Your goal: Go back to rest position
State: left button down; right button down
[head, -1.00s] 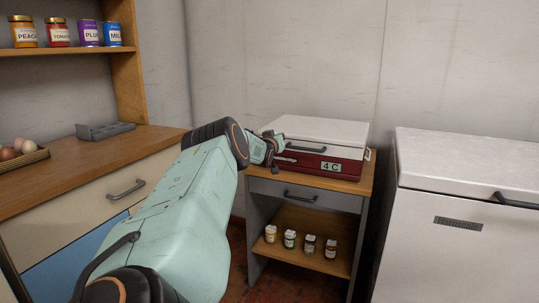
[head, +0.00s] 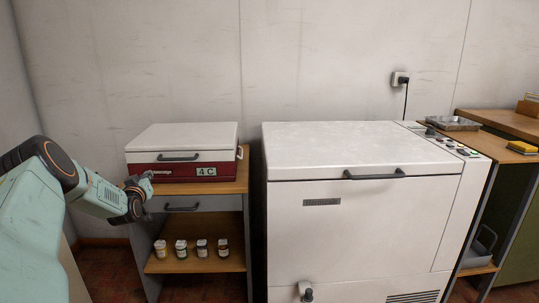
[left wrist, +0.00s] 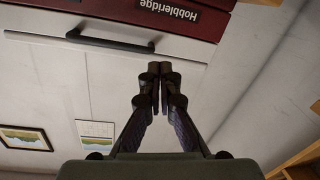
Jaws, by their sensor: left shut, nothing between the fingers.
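My left gripper (head: 145,185) is at the left of the head view, at the front left corner of the small wooden stand (head: 228,186). Its fingers look shut and empty in the left wrist view (left wrist: 159,72). It is close to the red and white box (head: 190,170) marked 4 C, which sits on the stand with its white lid down. Whether it touches the box or stand is hard to tell. My right gripper is not in view.
A white chest freezer (head: 360,225) with its lid shut stands right of the stand. Several small jars (head: 181,249) are on the stand's lower shelf. A wooden counter (head: 500,122) is at the far right. Red floor shows at the lower left.

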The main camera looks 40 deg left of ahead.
pick_arm(q)
jog(key=d+f+m+g+h, duration=0.1)
jog(key=d+f+h, duration=0.35)
jog(key=d, duration=0.75)
jog(key=w+d+f+m+g+h, duration=0.1)
jog(key=d+f+m+h, duration=0.1)
jog(key=d+f, duration=0.8)
jog(key=d+f+m+g+h, duration=0.1)
jog(key=d+f+h, duration=0.25)
jog(key=d, duration=1.05)
jog(key=s+d+f+m+g+h, duration=0.1)
jog(key=s+d+f+m+g, duration=0.15)
jog(key=s+d, duration=0.5)
jog(key=s+d+f+m+g+h, duration=0.1)
jog(key=s+d+f+g, duration=0.15)
jog(key=s+d, duration=0.5)
jog(key=s+d+m+g, duration=0.2)
jog(key=s+d, duration=0.2)
jog(key=s, duration=0.4)
jog(key=s+d+f+m+g+p, duration=0.1)
jog(key=s+d+m+g, duration=0.1)
jog(key=s+d, duration=0.3)
jog(key=s, duration=0.3)
jog(key=shift+s, duration=0.3)
jog(key=shift+w+d, duration=0.1)
